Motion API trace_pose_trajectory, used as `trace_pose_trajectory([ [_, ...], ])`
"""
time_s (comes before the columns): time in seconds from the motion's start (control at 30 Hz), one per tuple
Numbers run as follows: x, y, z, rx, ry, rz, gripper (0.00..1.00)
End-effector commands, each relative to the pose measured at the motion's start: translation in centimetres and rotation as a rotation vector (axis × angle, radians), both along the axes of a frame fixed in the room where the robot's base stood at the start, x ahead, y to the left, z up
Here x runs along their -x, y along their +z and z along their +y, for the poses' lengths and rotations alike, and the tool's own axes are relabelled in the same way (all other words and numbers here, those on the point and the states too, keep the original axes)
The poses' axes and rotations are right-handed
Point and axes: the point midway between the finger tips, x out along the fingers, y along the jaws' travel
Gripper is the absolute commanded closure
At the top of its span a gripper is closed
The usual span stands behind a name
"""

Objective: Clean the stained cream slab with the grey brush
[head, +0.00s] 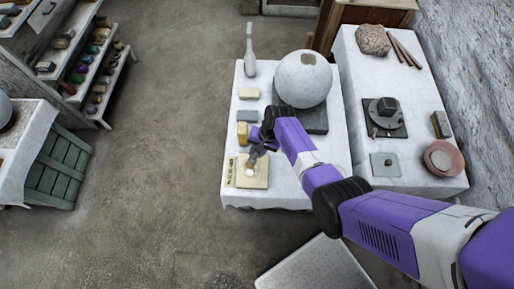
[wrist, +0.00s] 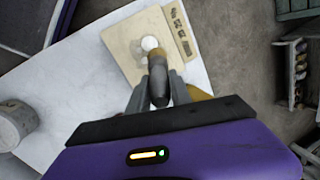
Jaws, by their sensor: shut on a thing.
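The cream slab (head: 261,182) lies flat near the front left corner of the white-covered table. It also shows in the wrist view (wrist: 124,48), with a faint smudge near the brush tip; the stain itself is hard to make out. My gripper (head: 257,152) is over the slab's far edge. In the wrist view my gripper (wrist: 158,98) is shut on the brush (wrist: 158,82), which has a grey handle, a tan collar and a round white tip. The tip appears over the slab's middle; I cannot tell whether it touches. The fingers hide part of the handle.
A strip with dark marks (head: 230,172) lies along the slab's left edge. A second table (head: 352,80) with tools stands right.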

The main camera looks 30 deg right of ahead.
Motion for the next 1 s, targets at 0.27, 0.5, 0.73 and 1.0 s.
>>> trace_pose_trajectory([
  [0.27,0.2,0.3,0.2,0.000,0.000,0.000,1.00],
  [0.5,0.8,0.0,0.6,0.001,0.000,0.001,1.00],
  [0.73,2.2,-0.6,1.6,0.000,0.000,0.001,1.00],
  [1.0,2.3,-0.6,1.7,0.000,0.000,0.000,1.00],
])
